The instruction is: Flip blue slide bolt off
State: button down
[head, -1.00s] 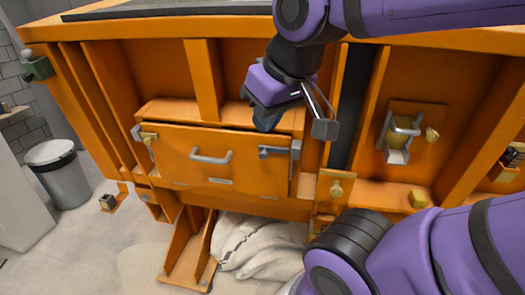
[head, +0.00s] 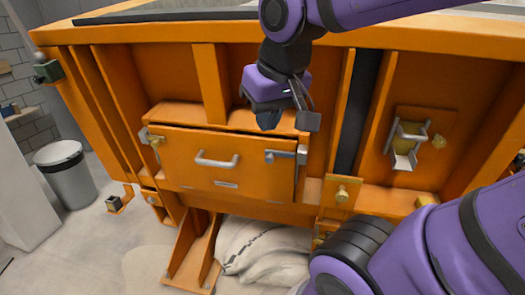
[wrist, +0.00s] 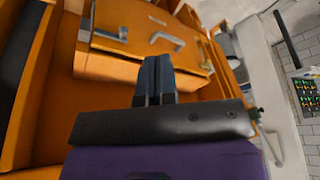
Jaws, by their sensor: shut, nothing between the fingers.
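The slide bolt (head: 282,155) is a short bar, bluish-grey at its left end, at the upper right of the orange hatch door (head: 200,178). It runs sideways toward a grey bracket at the door's right edge. It also shows in the wrist view (wrist: 110,34), at the upper left. My gripper (head: 268,120) hangs just above and slightly left of the bolt in the head view, apart from it. Its dark fingers (wrist: 155,80) are closed together and empty. In the wrist view they point at the door, below the bolt and handle.
A grey bar handle (head: 217,161) is at the door's middle. A brass-coloured latch part (head: 155,141) sits at its upper left. A metal latch (head: 406,145) is on the right panel. White sacks (head: 260,248) lie below, and a bin (head: 66,172) stands at left.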

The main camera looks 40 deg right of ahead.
jog(key=w+d+f+m+g+h, duration=0.35)
jog(key=w+m, duration=0.25)
jog(key=w, duration=0.4)
jog(key=m+g+h, duration=0.2)
jog(key=m+g, duration=0.1)
jog(key=m, duration=0.2)
send_near(272, 157)
jog(key=w+a+r, duration=0.2)
jog(key=w, duration=0.1)
jog(key=shift+a+r, duration=0.1)
jog(key=shift+a, duration=0.05)
jog(key=x, duration=1)
jog(key=s+d, duration=0.2)
jog(key=s, duration=0.1)
jog(key=shift+d, duration=0.15)
